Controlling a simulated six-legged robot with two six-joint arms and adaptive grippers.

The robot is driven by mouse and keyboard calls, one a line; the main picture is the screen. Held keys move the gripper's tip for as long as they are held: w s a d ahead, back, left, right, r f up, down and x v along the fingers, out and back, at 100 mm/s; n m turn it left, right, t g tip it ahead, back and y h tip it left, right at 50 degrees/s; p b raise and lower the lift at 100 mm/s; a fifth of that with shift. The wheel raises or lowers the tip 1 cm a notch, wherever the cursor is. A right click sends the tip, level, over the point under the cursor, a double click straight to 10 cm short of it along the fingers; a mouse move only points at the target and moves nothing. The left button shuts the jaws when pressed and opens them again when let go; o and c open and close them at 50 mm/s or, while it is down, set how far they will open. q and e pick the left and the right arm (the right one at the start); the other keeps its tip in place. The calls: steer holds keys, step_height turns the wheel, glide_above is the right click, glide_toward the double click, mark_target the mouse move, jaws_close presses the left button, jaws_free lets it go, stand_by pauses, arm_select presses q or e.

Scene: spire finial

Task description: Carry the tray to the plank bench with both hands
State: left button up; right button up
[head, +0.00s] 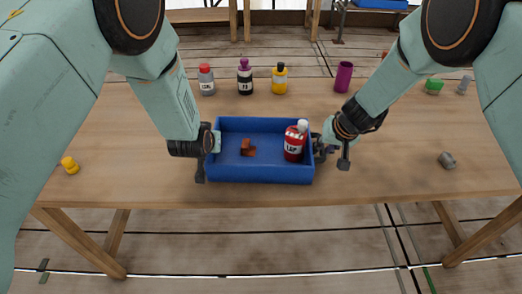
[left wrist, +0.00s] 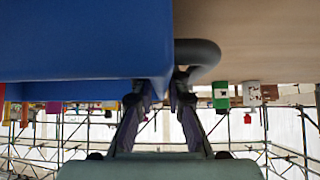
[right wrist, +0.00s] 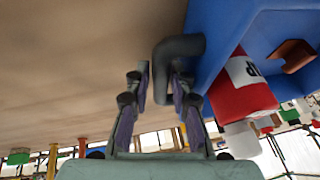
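A blue tray (head: 262,176) sits on the wooden table near its front edge. It holds a red bottle with a white cap (head: 294,142) and a small brown piece (head: 247,148). My left gripper (head: 204,158) is at the tray's left end. In the left wrist view its open fingers (left wrist: 163,85) are close to the tray wall and the dark handle (left wrist: 212,58). My right gripper (head: 333,155) is at the right end. In the right wrist view its open fingers (right wrist: 160,80) stand either side of the dark handle (right wrist: 180,46), with a gap on one side.
Grey (head: 206,80), black (head: 245,77) and yellow (head: 279,78) bottles and a purple cylinder (head: 343,77) stand behind the tray. A yellow piece (head: 69,164) lies left, a grey piece (head: 447,160) right. Other wooden benches (head: 198,15) show at the back.

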steer(key=shift+w+a+f, duration=0.15)
steer(key=shift+f, duration=0.1)
jaws_close()
steer(key=shift+w, duration=0.1)
stand_by(0.7)
